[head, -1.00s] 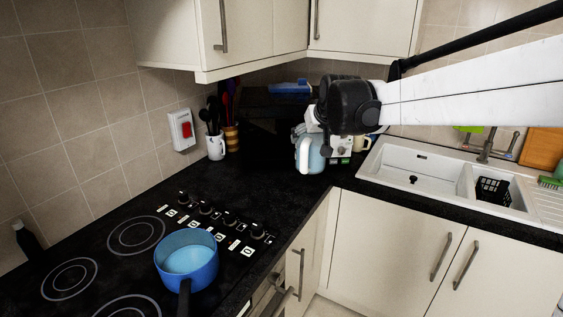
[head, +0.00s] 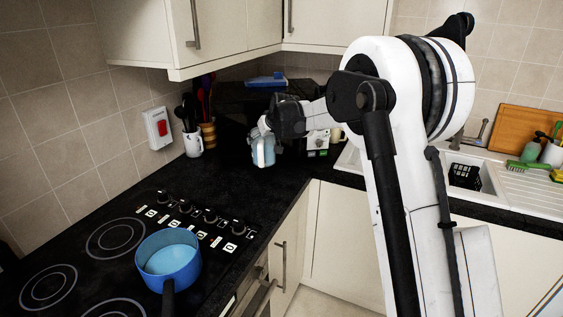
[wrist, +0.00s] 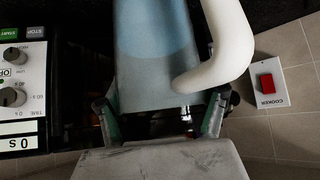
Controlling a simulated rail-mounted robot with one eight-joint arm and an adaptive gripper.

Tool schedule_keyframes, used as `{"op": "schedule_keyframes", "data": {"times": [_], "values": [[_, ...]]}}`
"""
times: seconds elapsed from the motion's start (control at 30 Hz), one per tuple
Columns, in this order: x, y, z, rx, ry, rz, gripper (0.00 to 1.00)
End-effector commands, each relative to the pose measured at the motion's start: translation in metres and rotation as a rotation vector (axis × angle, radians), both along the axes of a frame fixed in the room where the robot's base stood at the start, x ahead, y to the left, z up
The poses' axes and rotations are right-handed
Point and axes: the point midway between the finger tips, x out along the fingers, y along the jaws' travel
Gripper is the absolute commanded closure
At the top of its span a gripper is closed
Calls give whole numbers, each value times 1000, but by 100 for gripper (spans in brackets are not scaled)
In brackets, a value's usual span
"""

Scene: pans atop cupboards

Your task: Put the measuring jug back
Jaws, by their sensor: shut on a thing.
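The measuring jug (head: 264,152) is pale translucent blue with a white handle. It is in front of the dark microwave (head: 318,140) in the corner of the counter. My gripper (head: 268,133) is shut on the jug. In the wrist view the jug (wrist: 155,45) lies between the two fingers of my gripper (wrist: 160,112), with its white handle (wrist: 235,45) to the right. The microwave's control panel (wrist: 22,90) is at the left of that view. I cannot tell whether the jug's base touches the counter.
A blue pan (head: 168,259) stands on the hob (head: 105,240) at the front left. A white utensil mug (head: 193,144) stands by the left wall. The sink (head: 350,158) is to the right, partly hidden by my arm. The counter between hob and microwave is clear.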

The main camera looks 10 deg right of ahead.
Motion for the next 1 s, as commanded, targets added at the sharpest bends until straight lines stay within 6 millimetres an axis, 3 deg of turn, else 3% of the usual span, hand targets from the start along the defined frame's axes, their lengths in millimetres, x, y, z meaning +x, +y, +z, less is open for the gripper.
{"op": "schedule_keyframes", "data": {"times": [0.3, 0.5, 0.77, 1.0], "values": [[37, -52, -36, 1, 0, -4, 83], [53, -74, -53, -1, 0, -2, 83], [57, -79, -65, 1, 0, -1, 83], [56, -79, -94, 0, 0, -1, 83]]}}
